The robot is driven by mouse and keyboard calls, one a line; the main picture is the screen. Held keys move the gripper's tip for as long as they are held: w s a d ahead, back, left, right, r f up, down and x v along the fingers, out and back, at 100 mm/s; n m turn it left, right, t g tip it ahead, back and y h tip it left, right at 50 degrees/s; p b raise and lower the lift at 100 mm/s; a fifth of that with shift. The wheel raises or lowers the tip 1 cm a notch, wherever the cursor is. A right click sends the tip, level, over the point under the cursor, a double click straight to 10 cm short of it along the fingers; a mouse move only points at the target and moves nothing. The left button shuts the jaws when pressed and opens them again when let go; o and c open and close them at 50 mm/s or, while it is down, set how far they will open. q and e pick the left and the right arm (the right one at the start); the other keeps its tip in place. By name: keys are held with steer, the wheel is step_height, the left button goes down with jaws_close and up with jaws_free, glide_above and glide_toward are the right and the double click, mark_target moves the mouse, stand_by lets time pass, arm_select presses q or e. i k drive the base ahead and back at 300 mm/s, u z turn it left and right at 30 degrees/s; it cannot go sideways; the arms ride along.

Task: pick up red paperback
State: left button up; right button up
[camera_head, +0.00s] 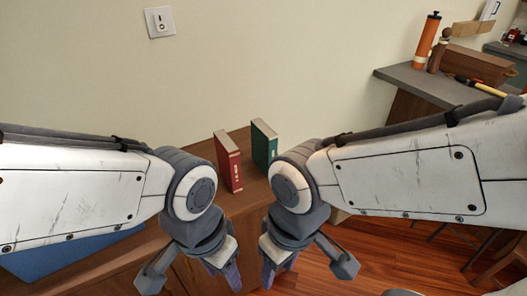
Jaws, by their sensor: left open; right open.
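The red paperback (229,163) stands upright on the brown wooden surface (246,196), between my two arms in the head view. A green book (265,144) stands upright just to its right, partly hidden by my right arm. My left gripper (190,280) hangs at the lower left of the books, in front of the wooden furniture. My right gripper (308,268) hangs at the lower right of the books. Both grippers are open and empty, and neither touches a book.
A blue object (72,256) lies under my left arm. A grey counter (428,84) at the right holds an orange cylinder (427,40), a wooden box (478,64) and tools. A wall switch (159,21) is on the plain wall behind. Wooden floor shows at lower right.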

mark_target(228, 153)
steer(key=u, duration=0.25)
steer(key=k, duration=0.6)
steer(key=u, duration=0.55)
steer(key=k, duration=0.65)
steer(key=z, duration=0.75)
steer(key=i, duration=1.35)
steer(key=u, duration=0.75)
steer(key=i, duration=0.5)
steer(key=u, duration=0.5)
